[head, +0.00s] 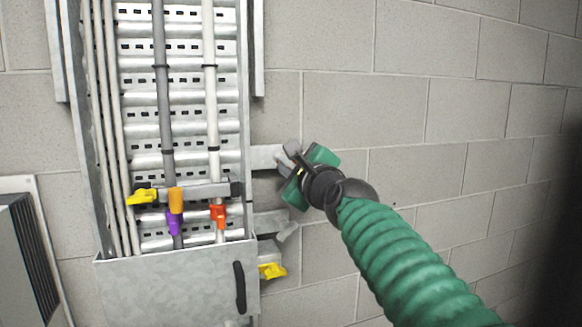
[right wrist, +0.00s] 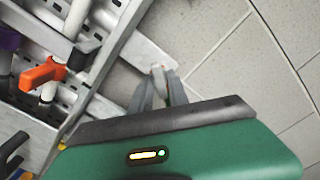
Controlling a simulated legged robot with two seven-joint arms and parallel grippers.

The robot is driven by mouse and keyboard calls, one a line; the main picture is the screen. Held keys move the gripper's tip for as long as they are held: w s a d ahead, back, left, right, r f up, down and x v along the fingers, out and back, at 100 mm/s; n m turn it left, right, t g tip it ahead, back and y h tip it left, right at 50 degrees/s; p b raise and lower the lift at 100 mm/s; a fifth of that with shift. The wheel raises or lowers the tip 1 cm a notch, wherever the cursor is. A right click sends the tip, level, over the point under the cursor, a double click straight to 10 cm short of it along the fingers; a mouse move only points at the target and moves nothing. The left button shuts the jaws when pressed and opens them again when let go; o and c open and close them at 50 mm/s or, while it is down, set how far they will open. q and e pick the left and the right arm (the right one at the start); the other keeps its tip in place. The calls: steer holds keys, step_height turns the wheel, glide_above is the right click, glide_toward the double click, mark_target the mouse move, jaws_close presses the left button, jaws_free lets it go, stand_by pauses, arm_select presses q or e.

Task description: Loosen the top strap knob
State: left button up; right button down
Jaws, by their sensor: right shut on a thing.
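The top strap (head: 266,157) is a flat grey metal bar standing out from the right side of the cable ladder. My right gripper (head: 291,160) is at its outer end, and its fingers are shut on a small light-grey knob there. In the right wrist view, the two grey fingertips (right wrist: 160,92) close around the knob (right wrist: 158,72), which is partly hidden between them. The strap (right wrist: 142,52) runs behind it. A lower strap (head: 268,222) has a similar grey knob (head: 288,233). My left gripper does not show.
The cable ladder (head: 245,100) carries grey cables. An orange handle (right wrist: 42,75) shows near the gripper. Below are a metal box (head: 170,285) and another yellow handle (head: 271,271). Bare block wall (head: 440,90) lies to the right.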

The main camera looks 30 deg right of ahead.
steer(key=n+b, duration=0.1)
steer(key=n, duration=0.2)
steer(key=shift+a+n, duration=0.1)
steer(key=shift+n, duration=0.3)
steer(key=n+b, duration=0.1)
steer(key=n, duration=0.1)
steer(key=shift+f+n, duration=0.15)
steer(key=shift+n, duration=0.25)
steer(key=n+b, duration=0.1)
steer(key=n, duration=0.2)
steer(key=f+n+b, duration=0.1)
steer(key=n+b, duration=0.1)
steer(key=n, duration=0.1)
steer(key=shift+w, duration=0.15)
steer(key=shift+a+r+n+b, duration=0.1)
steer(key=shift+n+b, duration=0.95)
steer(key=shift+n, duration=1.45)
steer(key=c, duration=1.5)
jaws_free()
steer(key=shift+r, duration=0.1)
steer(key=shift+o, duration=0.2)
steer(key=shift+r, duration=0.1)
